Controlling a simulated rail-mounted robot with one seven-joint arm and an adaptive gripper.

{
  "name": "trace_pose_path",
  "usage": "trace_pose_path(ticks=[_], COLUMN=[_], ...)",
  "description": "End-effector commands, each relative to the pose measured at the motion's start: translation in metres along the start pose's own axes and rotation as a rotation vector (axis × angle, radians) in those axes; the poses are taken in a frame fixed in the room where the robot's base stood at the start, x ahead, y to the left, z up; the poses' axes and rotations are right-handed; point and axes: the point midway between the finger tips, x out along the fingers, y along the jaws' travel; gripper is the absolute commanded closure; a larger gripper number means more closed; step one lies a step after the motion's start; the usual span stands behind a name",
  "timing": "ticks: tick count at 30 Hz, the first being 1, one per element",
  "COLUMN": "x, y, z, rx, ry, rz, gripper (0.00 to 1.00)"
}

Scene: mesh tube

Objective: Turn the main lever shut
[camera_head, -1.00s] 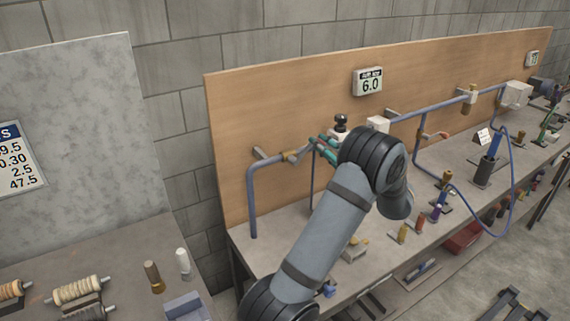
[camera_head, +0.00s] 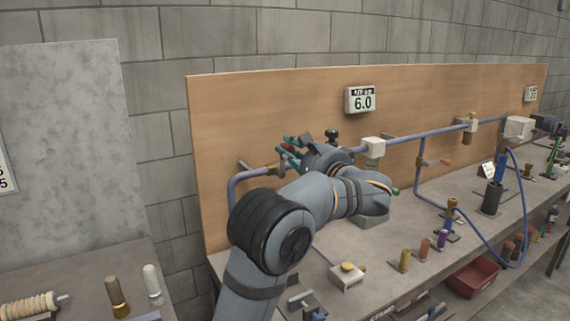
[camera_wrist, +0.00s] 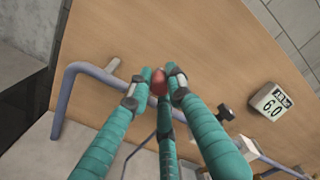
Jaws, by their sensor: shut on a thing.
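My gripper (camera_wrist: 157,90) has teal ribbed fingers with grey tips. In the wrist view it is shut on a red rounded grip, which I take to be the main lever's handle (camera_wrist: 159,80). The fingers hide the rest of the lever and how it joins the pipe. In the head view my gripper (camera_head: 288,151) is at the left part of the blue-grey pipe (camera_head: 408,140), in front of the wooden board. My own arm hides much of that stretch there, so the lever's angle cannot be told.
A black knob (camera_head: 332,136) stands on the pipe just right of my gripper. A display (camera_head: 360,100) on the board (camera_head: 260,110) reads 6.0. Several small upright fittings and a yellow-topped box (camera_head: 347,275) stand on the bench. A red bin (camera_head: 474,278) is below.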

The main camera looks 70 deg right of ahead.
Motion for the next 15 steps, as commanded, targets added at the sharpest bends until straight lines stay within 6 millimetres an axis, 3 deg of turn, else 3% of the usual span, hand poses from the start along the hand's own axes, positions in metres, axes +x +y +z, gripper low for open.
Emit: trace_pose_path(ticks=[15], x=[-0.0011], y=[0.0001], z=[0.0025], rx=[-0.055], ry=[0.004], rz=[0.0], gripper=[1.0])
